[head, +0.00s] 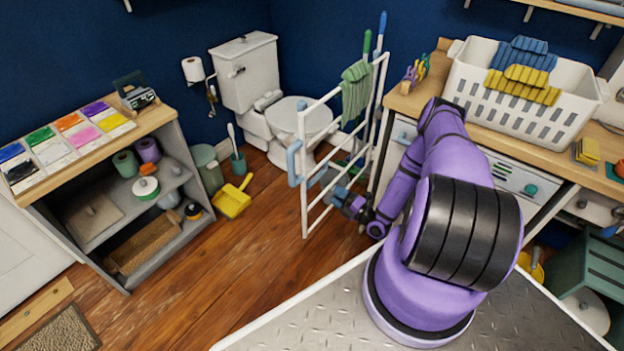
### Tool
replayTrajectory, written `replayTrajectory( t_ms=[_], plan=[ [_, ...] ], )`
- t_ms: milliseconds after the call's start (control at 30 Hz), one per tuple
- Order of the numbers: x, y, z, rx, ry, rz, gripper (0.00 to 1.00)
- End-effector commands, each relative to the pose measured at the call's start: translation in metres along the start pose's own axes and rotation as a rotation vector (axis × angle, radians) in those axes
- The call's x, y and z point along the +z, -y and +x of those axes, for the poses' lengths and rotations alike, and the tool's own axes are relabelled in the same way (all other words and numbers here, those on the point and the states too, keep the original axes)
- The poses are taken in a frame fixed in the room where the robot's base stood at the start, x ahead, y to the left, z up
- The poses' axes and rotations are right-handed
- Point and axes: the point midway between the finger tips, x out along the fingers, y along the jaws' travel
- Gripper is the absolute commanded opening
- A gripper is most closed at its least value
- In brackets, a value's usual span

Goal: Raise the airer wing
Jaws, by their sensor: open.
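The airer (303,208) is a white frame of uprights and cross bars, standing in the middle of the room in front of the toilet. A blue grip (293,164) sits on its left upright. A green cloth (356,92) hangs at its upper right part. The panel facing me stands close to upright; I cannot tell which part is the wing. My gripper (338,190) is open, low at the airer's lower cross bars and to the right of the blue grip. My wrist partly hides the lower right of the airer, and whether the fingers touch a bar is unclear.
The toilet (300,121) stands behind the airer. A counter with a white laundry basket (529,92) is at the right, close to my arm. A shelf unit (155,238) stands at the left, with a yellow dustpan (231,201) beside it.

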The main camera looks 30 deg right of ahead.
Motion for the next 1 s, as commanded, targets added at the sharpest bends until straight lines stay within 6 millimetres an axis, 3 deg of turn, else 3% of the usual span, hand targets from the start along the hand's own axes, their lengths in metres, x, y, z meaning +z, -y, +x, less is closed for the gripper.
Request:
replayTrajectory(
  t_ms=[167,600,800,1000],
  plan=[
    [0.000,0.000,0.017,0.001,-0.002,-0.001,0.48],
    [0.000,-0.001,0.090,0.002,-0.003,-0.002,0.48],
    [0.000,0.000,0.105,0.000,-0.002,-0.002,0.48],
    [0.000,0.000,0.107,0.001,-0.002,-0.001,0.48]
  ],
)
